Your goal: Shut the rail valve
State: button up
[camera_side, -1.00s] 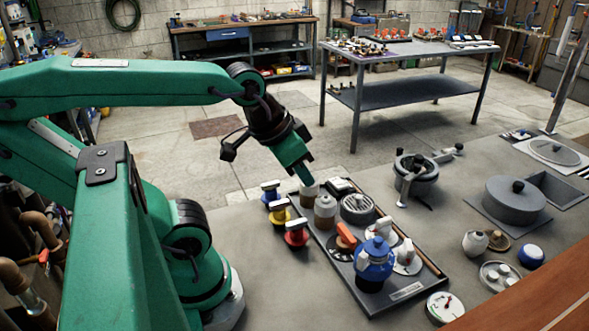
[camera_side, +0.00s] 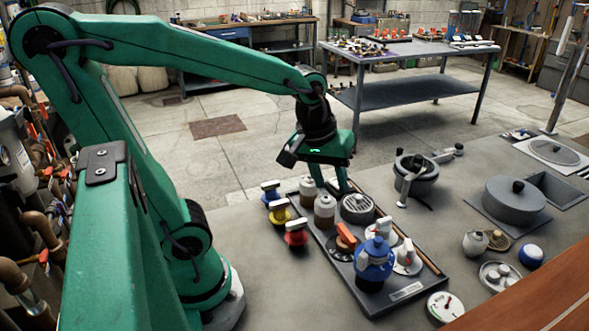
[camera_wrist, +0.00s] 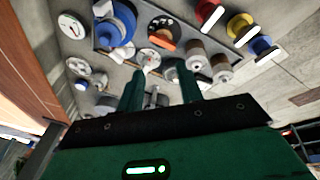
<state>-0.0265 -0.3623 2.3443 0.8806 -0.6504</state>
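A dark tray (camera_side: 385,303) with a brown rail along its right side holds several fittings. Which one is the rail valve I cannot tell for sure. The orange handle also shows in the wrist view (camera_wrist: 161,43), with a white handle (camera_wrist: 147,61) below it. My gripper (camera_side: 343,180) hangs over the back part of the tray, fingers pointing down. In the wrist view its two fingers (camera_wrist: 160,84) stand apart with nothing clearly held between them.
A dark pot with a clamp (camera_side: 415,178) is to the right. A gauge (camera_side: 445,306) lies front right.

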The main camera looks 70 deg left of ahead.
aim_at(347, 232)
jog(key=w+f+n+g, duration=0.1)
jog(key=w+f+n, duration=0.1)
jog(key=f+n, duration=0.1)
jog(key=w+a+f+n+g, duration=0.1)
jog(key=w+f+n, duration=0.1)
jog(key=n, duration=0.1)
jog(key=w+f+n+g, duration=0.1)
jog(key=w+f+n, duration=0.1)
jog(key=f+n, duration=0.1)
jog(key=shift+w+a+f, duration=0.15)
jog(key=shift+w+f, duration=0.05)
jog(key=shift+f, duration=0.15)
jog(key=shift+w+f+n, duration=0.2)
jog(key=shift+f+n, duration=0.25)
jog(key=shift+n, duration=0.15)
jog(key=shift+f, duration=3.9)
grip_shut()
